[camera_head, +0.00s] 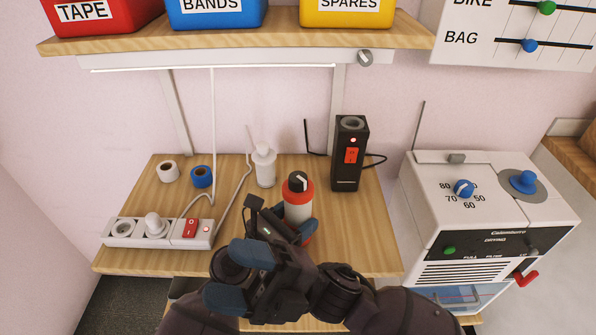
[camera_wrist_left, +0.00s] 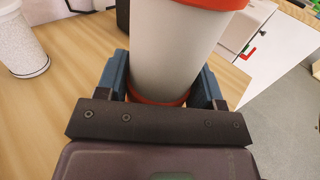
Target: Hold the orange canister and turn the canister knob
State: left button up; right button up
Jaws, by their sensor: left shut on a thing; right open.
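The orange canister (camera_head: 298,208) stands upright on the wooden shelf, with a pale body, orange bands and a dark knob (camera_head: 298,182) with a white mark on top. My left gripper (camera_head: 291,234) is shut on its lower body, partly hidden behind my right arm. In the left wrist view the canister (camera_wrist_left: 172,50) sits between the blue fingers of this gripper (camera_wrist_left: 162,88); its knob is out of view. My right gripper (camera_head: 236,273) is open and empty, in front and to the left of the canister, with its blue fingers apart, pointing left.
A white bottle (camera_head: 264,166) stands behind and left of the canister, and a black box (camera_head: 349,155) with a red switch behind and right. A power strip (camera_head: 155,231) and tape rolls (camera_head: 202,176) lie left. A white machine (camera_head: 487,210) stands right. An upper shelf (camera_head: 240,41) overhangs the back.

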jog(key=s+a+n+g+h, duration=0.1)
jog(key=a+n+g+h, duration=0.1)
jog(key=n+g+h, duration=0.45)
jog(key=n+t+h, duration=1.1)
jog(key=n+h, duration=0.8)
jog(key=n, duration=0.7)
send_near(298, 177)
notch_tip(298, 177, down, 9)
jog(key=shift+s+d+f, duration=0.1)
jog(key=shift+d+f, duration=0.05)
